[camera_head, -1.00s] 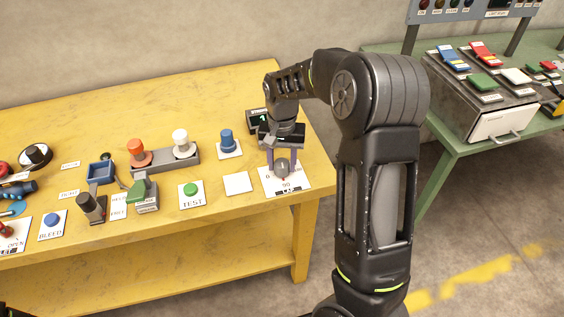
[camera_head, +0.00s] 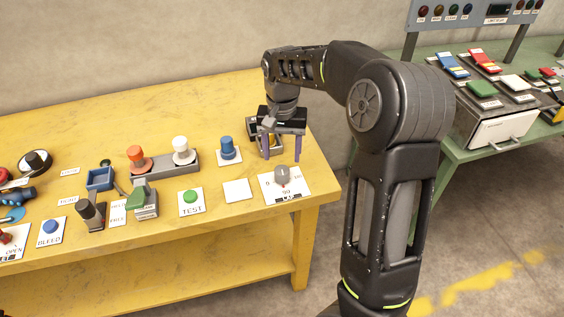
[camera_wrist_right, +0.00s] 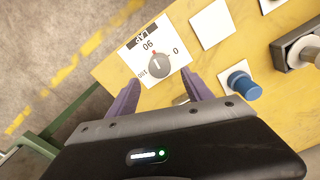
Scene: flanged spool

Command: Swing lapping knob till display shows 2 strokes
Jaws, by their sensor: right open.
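The grey lapping knob (camera_head: 281,174) stands on its white dial plate, marked LAP (camera_head: 289,191), near the right end of the yellow bench. In the right wrist view the knob (camera_wrist_right: 156,63) shows a red mark by its base, with the 90 and 0 labels readable. My right gripper (camera_head: 282,155) is open and empty, behind and above the knob, clear of it. Its two purple fingers (camera_wrist_right: 158,97) are spread wide in the wrist view. The display behind the knob is mostly hidden by my gripper, and its reading cannot be seen. My left gripper is not in view.
Left of the dial are a blank white plate (camera_head: 237,190), a green TEST button (camera_head: 190,196) and a blue knob (camera_head: 227,147). Orange and white knobs (camera_head: 181,150) stand further left. A green table (camera_head: 455,146) with switches is at the right, across a floor gap.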

